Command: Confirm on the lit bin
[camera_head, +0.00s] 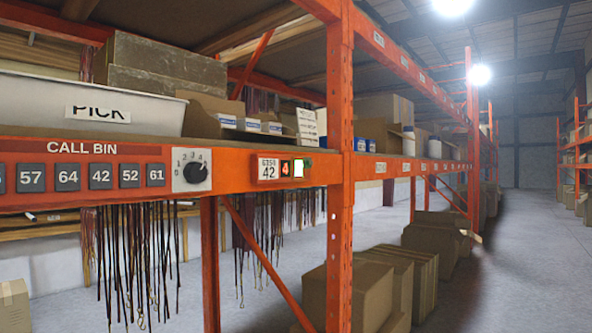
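On the orange shelf beam (235,184), a small module shows a white label (268,169) reading 42 with smaller print above it. Beside it are a red-lit digit (285,167), apparently a 4, and a bright green-white lit button (301,168). Above the module, an open cardboard bin (205,119) holds several small white and blue boxes (250,125). At the left, under the words CALL BIN, grey buttons read 57, 64, 42 (100,176), 52 and 61, with one cut off. A black dial (197,173) is right of them. Neither gripper is in view.
A white tote (60,109) marked PICK stands on the shelf at left. Dark cords (140,250) hang below the beam. An orange upright (339,200) stands right of the module. Brown boxes (375,290) sit on the floor beneath the rack. The aisle floor (510,285) at right is clear.

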